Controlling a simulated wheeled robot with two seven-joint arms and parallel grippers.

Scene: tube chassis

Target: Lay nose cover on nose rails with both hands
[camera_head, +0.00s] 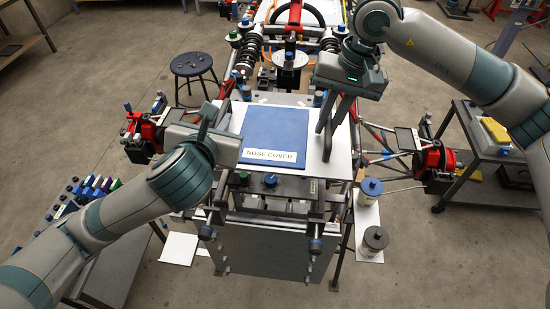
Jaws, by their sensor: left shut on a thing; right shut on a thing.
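The nose cover (272,130) is a flat blue panel with pale side margins and a white NOSE COVER label. It lies roughly level over the front of the tube chassis. My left gripper (222,118) is shut on the cover's left edge. My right gripper (326,146) is shut on its right edge, with its fingers pointing down. The nose rails are mostly hidden under the cover, and I cannot tell whether the cover touches them. Parts of the front frame (270,182) show below the cover's near edge.
Red hub assemblies stand at the chassis's left (140,135) and right (437,165). A dark stool (191,64) is behind left. A cart (490,140) stands right, and a bench with coloured parts (95,187) stands left. Two canisters (372,215) sit right of the front box.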

